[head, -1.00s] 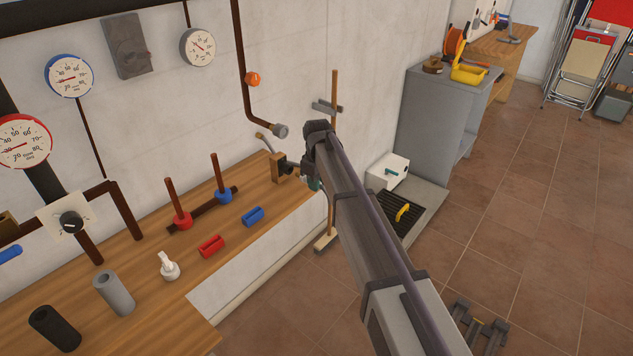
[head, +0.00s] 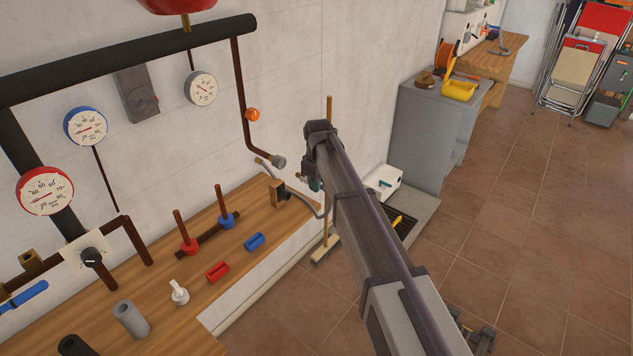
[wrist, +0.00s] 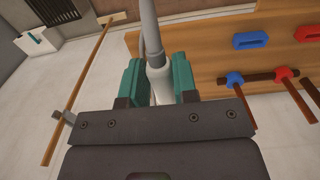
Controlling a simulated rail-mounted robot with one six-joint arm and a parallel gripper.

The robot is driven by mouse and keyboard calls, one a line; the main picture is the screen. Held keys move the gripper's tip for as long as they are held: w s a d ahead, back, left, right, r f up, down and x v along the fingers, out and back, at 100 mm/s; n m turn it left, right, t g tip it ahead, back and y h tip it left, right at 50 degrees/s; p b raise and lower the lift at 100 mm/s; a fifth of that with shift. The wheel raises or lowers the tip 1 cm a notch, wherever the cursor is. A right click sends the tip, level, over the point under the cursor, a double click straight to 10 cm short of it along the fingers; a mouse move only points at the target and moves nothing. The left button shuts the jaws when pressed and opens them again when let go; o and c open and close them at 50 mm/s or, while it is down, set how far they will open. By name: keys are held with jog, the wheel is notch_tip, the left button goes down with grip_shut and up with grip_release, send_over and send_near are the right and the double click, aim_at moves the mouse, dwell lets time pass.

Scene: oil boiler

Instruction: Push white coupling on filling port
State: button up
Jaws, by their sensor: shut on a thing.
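My gripper (head: 315,185) is at the end of my outstretched arm, past the far end of the wooden bench. In the wrist view, its teal fingers (wrist: 159,88) are shut on a pale, thicker hose end, which looks like the white coupling (wrist: 160,84). The grey hose (wrist: 149,25) runs away from it; in the head view it runs from a fitting on the bench end toward my gripper. A grey pipe end (head: 279,162), probably the filling port, sits below an orange valve, left of my gripper and apart from it. My wrist hides the coupling in the head view.
The bench (head: 240,240) carries red and blue handles and a small white fitting (head: 179,292). A broom (head: 328,150) leans on the wall just behind my gripper. A grey cabinet (head: 430,125) stands farther right. The tiled floor on the right is mostly clear.

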jog(key=shift+s+r+p, duration=0.1)
jog(key=shift+r+p, duration=0.2)
jog(key=shift+r, duration=0.45)
jog(key=shift+f, duration=0.1)
jog(key=shift+w+a, duration=1.55)
jog(key=shift+a, duration=0.25)
jog(key=shift+w+a, duration=0.1)
jog(key=shift+a, duration=0.05)
jog(key=shift+w+a, duration=1.1)
jog(key=shift+a, duration=0.3)
jog(key=o, duration=1)
jog(key=shift+o, duration=0.2)
notch_tip(320, 180, up, 11)
jog(key=p, duration=1)
jog(key=shift+p, duration=0.35)
jog(key=shift+f, duration=0.1)
